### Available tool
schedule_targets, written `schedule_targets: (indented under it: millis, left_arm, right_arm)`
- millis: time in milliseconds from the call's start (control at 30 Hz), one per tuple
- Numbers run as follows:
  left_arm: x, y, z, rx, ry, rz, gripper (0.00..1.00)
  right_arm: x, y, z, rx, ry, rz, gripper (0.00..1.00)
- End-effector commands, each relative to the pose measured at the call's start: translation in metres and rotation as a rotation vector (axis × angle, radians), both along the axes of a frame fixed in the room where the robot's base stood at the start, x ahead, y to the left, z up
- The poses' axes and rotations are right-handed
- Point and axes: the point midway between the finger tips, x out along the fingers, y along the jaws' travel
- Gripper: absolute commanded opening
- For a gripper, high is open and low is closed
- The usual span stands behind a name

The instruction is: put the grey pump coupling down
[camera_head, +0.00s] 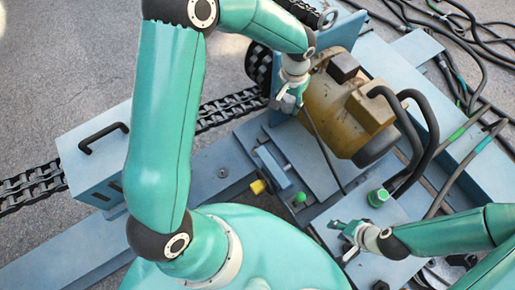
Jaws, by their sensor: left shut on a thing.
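My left gripper (286,93) reaches down from the top beside the left end of the yellow pump motor. It is shut on the grey pump coupling (289,104), a small grey piece at its fingertips. The coupling is partly covered by the fingers, and I cannot tell whether it touches the blue frame below. My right gripper (340,240) is at the lower right over a blue-grey panel, with its fingers apart and nothing seen between them.
The yellow motor (335,108) with thick black hoses (425,130) stands right of my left gripper. A green knob (378,197) is near my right gripper. A blue box with a handle (92,165) and a black chain (35,184) lie left. Cables cover the ground at upper right.

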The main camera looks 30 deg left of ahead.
Motion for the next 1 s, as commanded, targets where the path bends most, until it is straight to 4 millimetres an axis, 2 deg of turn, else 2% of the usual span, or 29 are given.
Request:
schedule_targets:
  millis: [267, 367, 433, 567, 800, 900, 1000]
  left_arm:
    - [-0.001, 0.007, -0.002, 0.0, 0.0, 0.008, 0.02]
    - [0.001, 0.012, -0.014, 0.003, 0.004, -0.032, 0.02]
    - [0.005, 0.02, -0.031, 0.006, 0.005, -0.094, 0.02]
    - [0.015, 0.042, -0.083, 0.011, 0.01, -0.291, 0.02]
    - [0.019, 0.093, -0.202, 0.009, 0.014, -0.774, 0.02]
    - [0.015, 0.107, -0.241, 0.004, 0.01, -0.943, 0.02]
    - [0.011, 0.117, -0.268, 0.001, 0.006, -1.065, 0.02]
  right_arm:
    - [0.0, 0.0, -0.001, 0.0, 0.001, 0.0, 0.4]
    - [0.0, 0.0, -0.004, 0.0, 0.001, 0.0, 0.4]
    - [0.0, 0.0, -0.007, 0.0, 0.001, 0.0, 0.4]
    - [0.0, 0.0, -0.018, 0.0, 0.0, 0.0, 0.4]
    - [0.0, 0.0, -0.038, 0.0, 0.0, 0.0, 0.4]
    - [0.0, 0.0, -0.044, 0.0, 0.0, 0.0, 0.4]
    - [0.0, 0.0, -0.047, 0.0, 0.0, 0.0, 0.4]
